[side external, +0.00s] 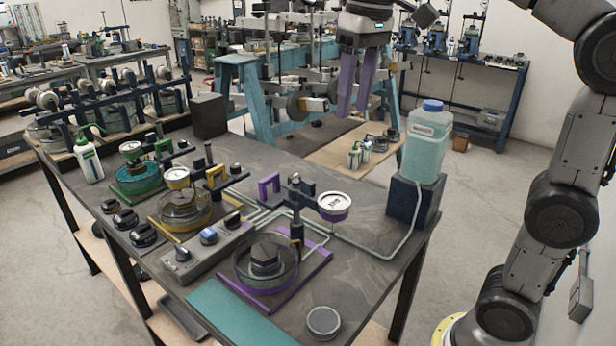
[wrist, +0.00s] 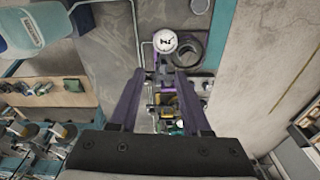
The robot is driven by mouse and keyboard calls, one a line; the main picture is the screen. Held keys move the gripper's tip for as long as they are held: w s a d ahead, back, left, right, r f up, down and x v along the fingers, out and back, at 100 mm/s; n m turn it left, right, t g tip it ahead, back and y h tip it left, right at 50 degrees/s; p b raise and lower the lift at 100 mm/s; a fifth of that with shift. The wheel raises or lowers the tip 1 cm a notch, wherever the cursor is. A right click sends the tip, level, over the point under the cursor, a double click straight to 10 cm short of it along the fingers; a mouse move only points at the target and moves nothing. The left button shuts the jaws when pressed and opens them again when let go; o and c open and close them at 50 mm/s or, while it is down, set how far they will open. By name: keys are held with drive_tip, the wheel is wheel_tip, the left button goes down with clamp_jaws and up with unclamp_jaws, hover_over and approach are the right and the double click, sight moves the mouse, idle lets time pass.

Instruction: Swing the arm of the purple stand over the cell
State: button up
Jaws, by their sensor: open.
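The purple stand (side external: 297,222) stands near the front right of the dark bench. Its arm has a purple handle (side external: 270,188) at the left end and a white round gauge head (side external: 333,203) at the right end. The glass cell (side external: 265,268) with a dark hexagonal block sits on the purple base, and the gauge head is out to its right, not above it. My gripper (side external: 352,112) has purple fingers, is open and empty, and hangs well above and behind the stand. In the wrist view the gauge head (wrist: 165,41) shows just beyond the fingertips (wrist: 157,72), beside the dark round cell (wrist: 187,48).
A yellow stand (side external: 180,200) and a green stand (side external: 137,172) stand to the left. A teal-filled bottle (side external: 428,140) on a dark block (side external: 412,203) stands to the right, with tubing along the bench. A switch box (side external: 208,248) and a round puck (side external: 323,322) lie nearby.

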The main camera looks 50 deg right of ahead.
drive_tip(key=g, duration=0.1)
hover_over(308, 181)
wheel_tip(308, 181, down, 3)
wheel_tip(308, 181, down, 14)
drive_tip(key=shift+f, duration=0.15)
clamp_jaws()
idle(0.3)
idle(1.2)
